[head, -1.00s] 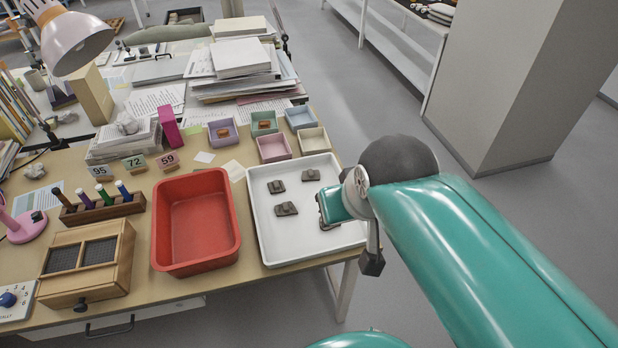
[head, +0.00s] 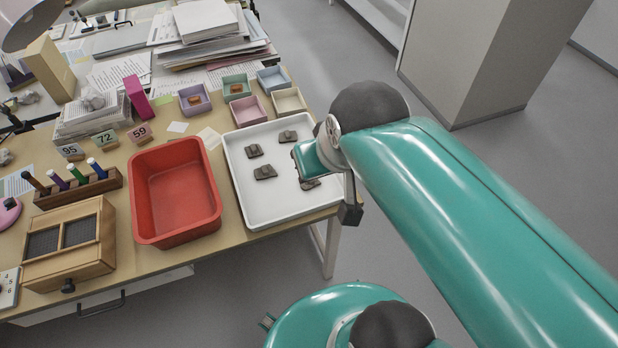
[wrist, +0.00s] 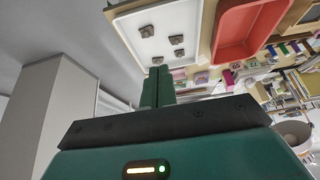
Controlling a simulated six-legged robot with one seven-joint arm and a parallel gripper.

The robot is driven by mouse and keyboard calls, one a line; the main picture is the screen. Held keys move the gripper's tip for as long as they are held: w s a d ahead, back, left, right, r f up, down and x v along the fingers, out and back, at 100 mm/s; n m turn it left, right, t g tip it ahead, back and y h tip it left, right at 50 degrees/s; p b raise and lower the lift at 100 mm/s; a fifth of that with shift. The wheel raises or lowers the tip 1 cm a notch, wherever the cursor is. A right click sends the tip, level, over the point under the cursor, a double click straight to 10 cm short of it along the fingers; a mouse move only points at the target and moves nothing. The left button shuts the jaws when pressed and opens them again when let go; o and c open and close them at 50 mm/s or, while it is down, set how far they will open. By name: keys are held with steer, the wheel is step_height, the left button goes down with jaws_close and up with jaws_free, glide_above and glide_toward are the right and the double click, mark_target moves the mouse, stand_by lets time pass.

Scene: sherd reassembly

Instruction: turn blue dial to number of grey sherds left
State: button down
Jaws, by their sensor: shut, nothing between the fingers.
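Several grey-brown sherds (head: 265,172) lie apart on the white tray (head: 235,190). One sherd (head: 310,184) is partly hidden behind my gripper's hand. The sherds also show in the wrist view (wrist: 147,31). The dial's pale panel (head: 8,290) with printed numbers is cut off at the left edge; its blue knob is almost wholly out of frame, so its setting cannot be read. My gripper (wrist: 158,74) is shut and empty, over the right part of the tray and far from the dial. Its fingertips are not clear in the head view.
A red bin (head: 178,190) stands left of the tray. A wooden box (head: 70,250), pen rack (head: 80,188) and number cards (head: 105,140) stand further left. Small coloured boxes (head: 248,110) and paper stacks (head: 215,45) lie behind. A grey pillar (head: 480,60) stands right; floor is clear between.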

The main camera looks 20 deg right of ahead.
stand_by(0.4)
steer(key=c, duration=1.1)
jaws_free()
steer(key=c, duration=0.3)
steer(key=shift+a, duration=0.1)
